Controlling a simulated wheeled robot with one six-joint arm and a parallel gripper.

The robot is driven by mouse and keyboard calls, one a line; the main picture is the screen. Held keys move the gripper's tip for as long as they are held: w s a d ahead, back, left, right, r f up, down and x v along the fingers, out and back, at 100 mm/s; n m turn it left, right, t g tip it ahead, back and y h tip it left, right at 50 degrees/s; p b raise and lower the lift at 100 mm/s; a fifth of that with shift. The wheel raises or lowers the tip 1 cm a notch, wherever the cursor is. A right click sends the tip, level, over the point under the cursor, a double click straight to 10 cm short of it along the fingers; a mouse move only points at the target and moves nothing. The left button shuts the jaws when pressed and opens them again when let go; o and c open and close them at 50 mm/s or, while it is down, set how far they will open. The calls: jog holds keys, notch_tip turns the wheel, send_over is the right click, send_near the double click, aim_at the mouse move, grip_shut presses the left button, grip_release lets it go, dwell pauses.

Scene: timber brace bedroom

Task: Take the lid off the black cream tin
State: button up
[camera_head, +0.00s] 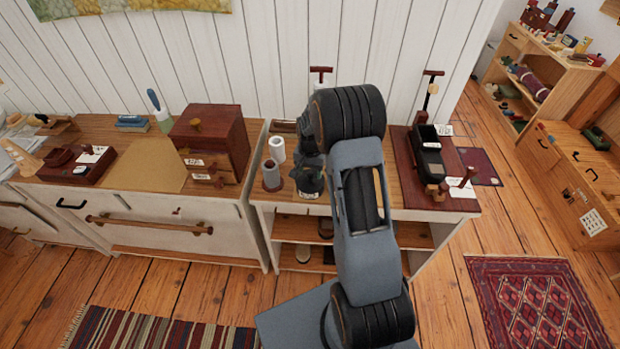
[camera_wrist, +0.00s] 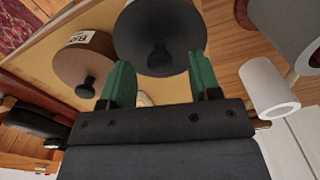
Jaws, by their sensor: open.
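In the wrist view, a round black tin (camera_wrist: 158,22) with a dark knob (camera_wrist: 160,60) on its lid is at the top centre; I take it to be the cream tin. The lid is on. My gripper (camera_wrist: 158,70) has two green fingers spread apart, with nothing held. The knob shows between the fingertips with space on both sides; I cannot tell the depth between them. In the head view, my arm covers much of this spot, and the tin cannot be told apart from the dark wrist.
A brown tin (camera_wrist: 85,68) with a label and black knob stands beside the black one. A white roll (camera_wrist: 268,88) and a grey cylinder (camera_wrist: 285,25) are on the right. In the head view, a red-brown drawer box (camera_head: 210,140) stands left, and a dark red board (camera_head: 455,190) lies right.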

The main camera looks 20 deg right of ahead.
jog(key=shift+f, duration=1.1)
jog(key=shift+c, duration=0.3)
jog(key=c, duration=0.9)
jog(key=shift+r, duration=0.15)
jog(key=shift+c, duration=0.2)
